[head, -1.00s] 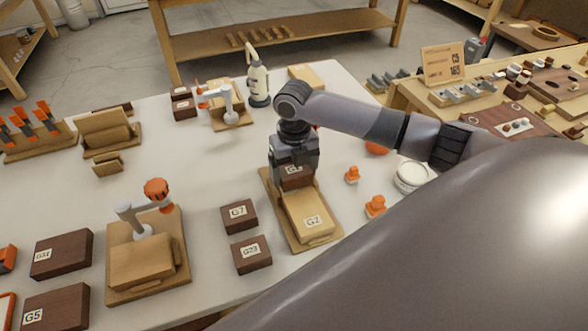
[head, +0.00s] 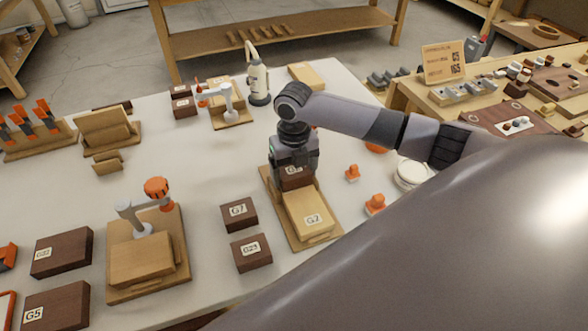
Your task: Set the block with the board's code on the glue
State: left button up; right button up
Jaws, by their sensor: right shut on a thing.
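My right gripper (head: 294,172) points down over the far end of a light wooden board (head: 324,240). It is shut on a dark brown block (head: 297,184), whose white label is partly covered by the fingers. The held block is just behind a light block (head: 306,207) on the same board, with a label that looks like G7 or G2. I cannot tell whether the held block touches the board. No glue shows there; the held block and gripper cover that end. Dark blocks labelled G7 (head: 239,215) and G23 (head: 251,253) lie left of the board. My left gripper is out of view.
A glue bottle (head: 259,85) stands at the back. A clamp fixture (head: 148,250) stands at the left front, near more dark blocks (head: 61,252). Orange knobs (head: 375,204) and a round white container (head: 411,174) are to the right. White tabletop is clear around the middle left.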

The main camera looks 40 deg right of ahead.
jog(key=shift+f, duration=0.15)
dwell(0.6)
jog(key=o, duration=0.9)
jog(key=shift+r, duration=3.55)
jog(key=shift+f, duration=0.1)
